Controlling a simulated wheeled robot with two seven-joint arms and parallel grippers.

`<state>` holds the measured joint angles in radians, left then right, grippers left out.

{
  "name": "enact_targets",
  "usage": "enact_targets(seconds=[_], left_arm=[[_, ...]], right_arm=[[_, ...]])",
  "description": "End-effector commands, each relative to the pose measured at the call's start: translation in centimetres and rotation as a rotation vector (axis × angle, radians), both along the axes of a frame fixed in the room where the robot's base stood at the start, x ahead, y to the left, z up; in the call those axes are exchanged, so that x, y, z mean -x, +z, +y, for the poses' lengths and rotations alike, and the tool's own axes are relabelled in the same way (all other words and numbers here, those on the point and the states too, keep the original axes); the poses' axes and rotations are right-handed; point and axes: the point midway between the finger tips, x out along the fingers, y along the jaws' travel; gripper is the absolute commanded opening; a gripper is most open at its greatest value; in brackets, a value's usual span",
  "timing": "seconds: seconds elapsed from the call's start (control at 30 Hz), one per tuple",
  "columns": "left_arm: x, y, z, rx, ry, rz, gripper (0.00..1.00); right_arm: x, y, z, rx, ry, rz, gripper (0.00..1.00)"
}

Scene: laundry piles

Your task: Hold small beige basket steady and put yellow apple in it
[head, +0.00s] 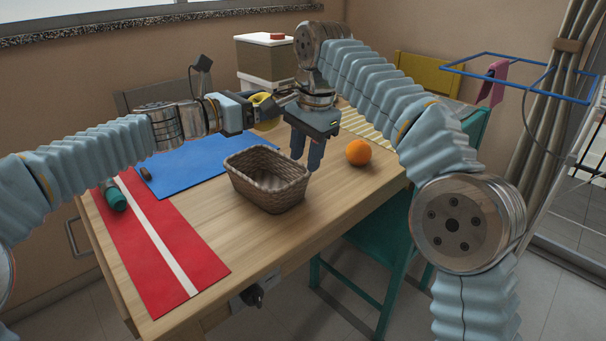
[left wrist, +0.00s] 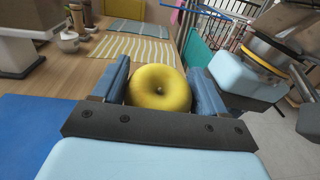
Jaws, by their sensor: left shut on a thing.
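The yellow apple (left wrist: 158,88) sits between the two blue fingers of my left gripper (left wrist: 160,92), which is shut on it. In the head view the apple (head: 265,108) is held in the air above the back of the table, behind the basket. The small beige basket (head: 262,188) is woven, empty as far as I can see, and upright on the table. My right gripper (head: 307,160) points down at the basket's far right end. Its fingers look slightly apart, near the rim; contact with the rim is unclear.
An orange (head: 358,152) lies right of the basket. A red mat with a white stripe (head: 190,245), a blue mat (head: 190,165) and a green cylindrical thing (head: 116,200) are on the left. A lidded box (head: 265,60) stands at the back. The table front is clear.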

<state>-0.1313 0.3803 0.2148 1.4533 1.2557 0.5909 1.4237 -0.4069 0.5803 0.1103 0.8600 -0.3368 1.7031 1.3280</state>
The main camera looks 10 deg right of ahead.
Motion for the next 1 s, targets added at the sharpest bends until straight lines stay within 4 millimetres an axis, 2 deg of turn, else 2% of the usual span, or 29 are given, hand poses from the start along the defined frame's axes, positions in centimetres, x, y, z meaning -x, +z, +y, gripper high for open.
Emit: enact_targets(seconds=[0.3,0.5,0.63,0.9,1.0], left_arm=[[0.0,0.1,0.0,0.001,0.000,-0.001,0.38],[0.0,0.1,0.0,0.001,0.000,-0.001,0.38],[0.0,0.1,0.0,0.001,0.000,-0.001,0.38],[0.0,0.1,0.0,0.001,0.000,-0.001,0.38],[0.0,0.0,0.0,0.001,0.000,-0.001,0.38]], right_arm=[[-0.7,-6.4,0.5,0.004,0.002,0.001,0.37],[-1.1,-9.1,0.9,0.003,0.003,-0.001,0.37],[-1.2,-9.8,1.0,0.003,0.002,-0.002,0.37],[-1.2,-9.9,1.0,0.002,0.002,-0.003,0.37],[-1.2,-9.9,1.0,0.003,0.002,-0.002,0.22]])
